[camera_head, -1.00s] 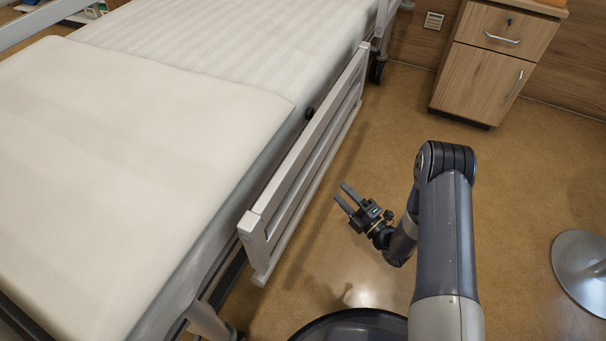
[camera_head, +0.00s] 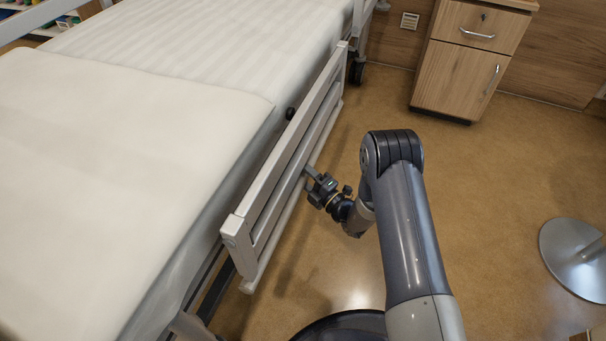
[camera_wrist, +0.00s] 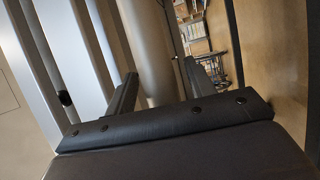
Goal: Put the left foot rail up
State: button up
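The left foot rail (camera_head: 267,174) is a pale grey barred panel. It hangs low along the bed's near side, its top bar close to mattress level. My gripper (camera_head: 308,173) is at the rail's outer side, about halfway along, by its lower bars. In the wrist view the two dark fingers are spread, with a round grey bar (camera_wrist: 150,45) of the rail running between them. I cannot tell whether either finger touches the bar. The fingertips are partly hidden by the rail in the head view. A small black knob (camera_head: 290,113) shows beside the rail's top bar.
The bed's mattress (camera_head: 120,130) fills the left side. A wooden bedside cabinet (camera_head: 460,75) stands at the back right. A round metal base (camera_head: 570,255) stands on the floor at the right. The floor between rail and cabinet is clear.

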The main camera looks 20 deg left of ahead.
grip_shut()
dwell(0.3)
jog(key=shift+d, duration=0.15)
